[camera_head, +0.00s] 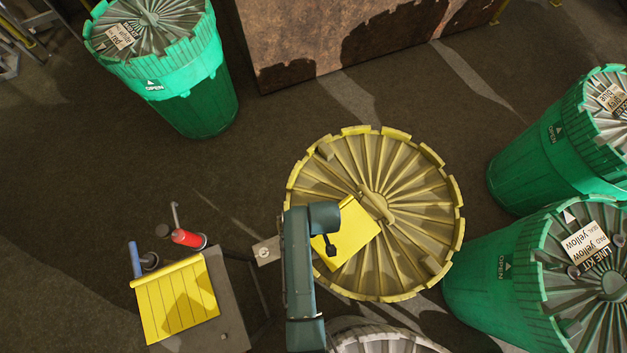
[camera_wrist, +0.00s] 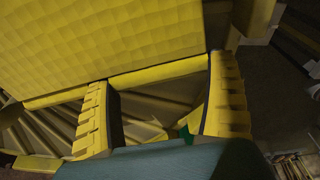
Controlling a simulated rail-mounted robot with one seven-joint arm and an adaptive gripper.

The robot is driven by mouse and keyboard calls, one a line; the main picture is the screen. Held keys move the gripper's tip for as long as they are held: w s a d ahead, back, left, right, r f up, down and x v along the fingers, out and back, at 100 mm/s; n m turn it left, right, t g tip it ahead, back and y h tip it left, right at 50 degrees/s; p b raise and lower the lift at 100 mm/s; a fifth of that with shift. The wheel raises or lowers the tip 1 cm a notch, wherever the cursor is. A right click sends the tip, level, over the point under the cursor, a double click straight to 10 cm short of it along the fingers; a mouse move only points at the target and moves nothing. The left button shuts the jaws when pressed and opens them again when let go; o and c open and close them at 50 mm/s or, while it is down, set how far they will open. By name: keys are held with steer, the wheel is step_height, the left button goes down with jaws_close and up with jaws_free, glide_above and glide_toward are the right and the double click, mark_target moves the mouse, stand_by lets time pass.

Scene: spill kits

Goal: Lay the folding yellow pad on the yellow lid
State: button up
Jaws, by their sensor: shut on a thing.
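The yellow lid (camera_head: 420,185) is a large round ribbed disc with a notched rim, in the middle of the head view. Part of its ribs shows below the pad in the wrist view (camera_wrist: 62,132). A flat yellow pad (camera_head: 358,236) is over the lid's lower left part; I cannot tell if it touches. In the wrist view its quilted face (camera_wrist: 110,40) fills the top, with a bar-like edge along its near side. In the head view my arm partly hides the pad.
A second yellow pad (camera_head: 172,308), with parallel lines, lies on a small grey table (camera_head: 230,300) at lower left. A red canister (camera_head: 187,238) and a blue-handled tool (camera_head: 136,260) stand beside it. Green drums (camera_head: 195,95) stand at upper left and right (camera_head: 530,165).

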steer(key=shift+f+b, duration=0.3)
steer(key=shift+f, duration=0.25)
steer(key=o, duration=0.9)
steer(key=shift+c, duration=0.2)
step_height(320, 180, up, 10)
steer(key=p, duration=1)
steer(key=shift+r+p, duration=0.1)
steer(key=shift+p, duration=0.3)
